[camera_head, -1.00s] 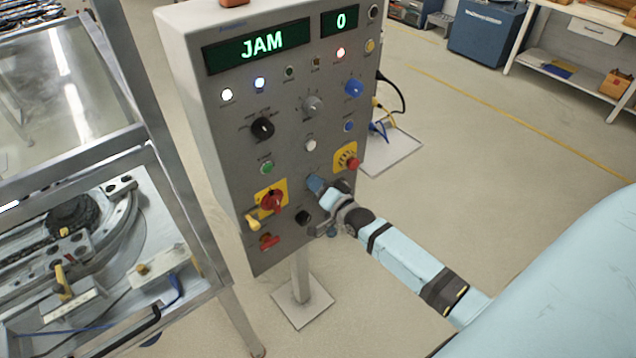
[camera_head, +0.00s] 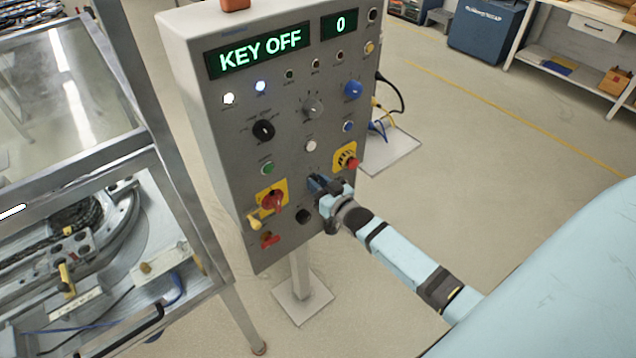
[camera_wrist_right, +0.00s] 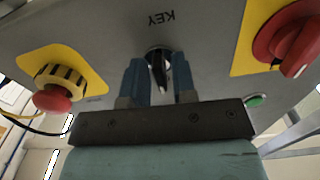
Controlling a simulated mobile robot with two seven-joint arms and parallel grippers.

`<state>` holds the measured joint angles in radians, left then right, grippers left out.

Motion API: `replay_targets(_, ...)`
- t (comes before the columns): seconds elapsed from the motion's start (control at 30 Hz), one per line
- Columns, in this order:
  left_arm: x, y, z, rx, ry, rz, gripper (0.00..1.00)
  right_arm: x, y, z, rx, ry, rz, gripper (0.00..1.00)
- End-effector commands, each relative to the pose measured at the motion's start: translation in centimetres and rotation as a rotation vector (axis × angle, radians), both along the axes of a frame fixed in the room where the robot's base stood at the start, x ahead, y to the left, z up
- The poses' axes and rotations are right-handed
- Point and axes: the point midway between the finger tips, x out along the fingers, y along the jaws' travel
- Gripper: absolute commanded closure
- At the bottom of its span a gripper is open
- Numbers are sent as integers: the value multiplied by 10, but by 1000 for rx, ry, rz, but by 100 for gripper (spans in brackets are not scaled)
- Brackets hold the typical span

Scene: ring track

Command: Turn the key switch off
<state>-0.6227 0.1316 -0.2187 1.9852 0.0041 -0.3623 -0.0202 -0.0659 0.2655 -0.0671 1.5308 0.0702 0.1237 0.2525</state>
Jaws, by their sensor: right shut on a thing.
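The grey control panel (camera_head: 228,180) stands on a post in the head view, and its large display (camera_head: 259,50) reads "KEY OFF". My right gripper (camera_head: 318,183) is at the lower right of the panel face. In the right wrist view my right gripper (camera_wrist_right: 158,80) has its two blue fingers on either side of the key switch (camera_wrist_right: 157,66), shut on its dark key. The label "KEY" shows upside down above it. In the head view the gripper mostly hides the key switch. My left gripper is not in view.
A red emergency button (camera_head: 352,163) on a yellow plate sits just above right of the gripper. A red rotary switch (camera_head: 272,201) on yellow is to the left. A metal-framed machine (camera_head: 150,165) stands left of the panel. Open floor lies to the right.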

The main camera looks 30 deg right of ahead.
Motion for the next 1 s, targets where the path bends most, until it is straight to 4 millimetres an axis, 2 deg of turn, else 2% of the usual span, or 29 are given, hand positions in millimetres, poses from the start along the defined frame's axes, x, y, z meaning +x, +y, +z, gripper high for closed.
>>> replay_targets(0.3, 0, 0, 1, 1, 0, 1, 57, 0, 0, 1, -74, -8, 0, 98)
replay_targets(0.7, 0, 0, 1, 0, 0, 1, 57, 0, 0, 1, -79, -8, 0, 98)
replay_targets(0.73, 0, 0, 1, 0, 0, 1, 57, 0, 0, 1, -79, -8, 0, 70)
replay_targets(0.77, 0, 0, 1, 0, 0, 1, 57, 0, 0, 1, -79, -8, 0, 65)
replay_targets(1.0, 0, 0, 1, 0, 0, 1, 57, 0, 0, 0, -78, -7, 0, 65)
